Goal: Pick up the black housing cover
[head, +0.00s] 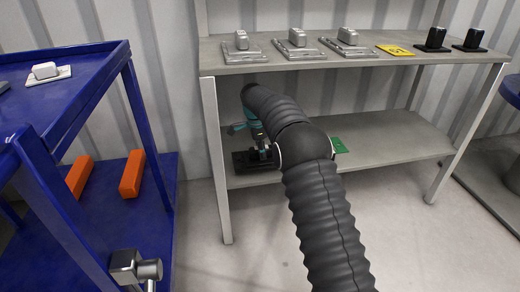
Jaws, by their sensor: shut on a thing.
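A black housing cover (243,161) is at the left end of the lower shelf, its flat dark base low over the shelf board. I cannot tell if it touches the board. My gripper (260,147) reaches down to it from above and is shut on it. The arm hides part of the gripper and of the cover's right side. Two other black pieces, one (436,40) and another (474,40), stand on the upper shelf at the right.
Several grey metal parts (297,42) and a yellow plate (396,50) lie on the upper shelf (262,62), close above my arm. A blue cart (98,55) with orange blocks (131,174) stands left.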

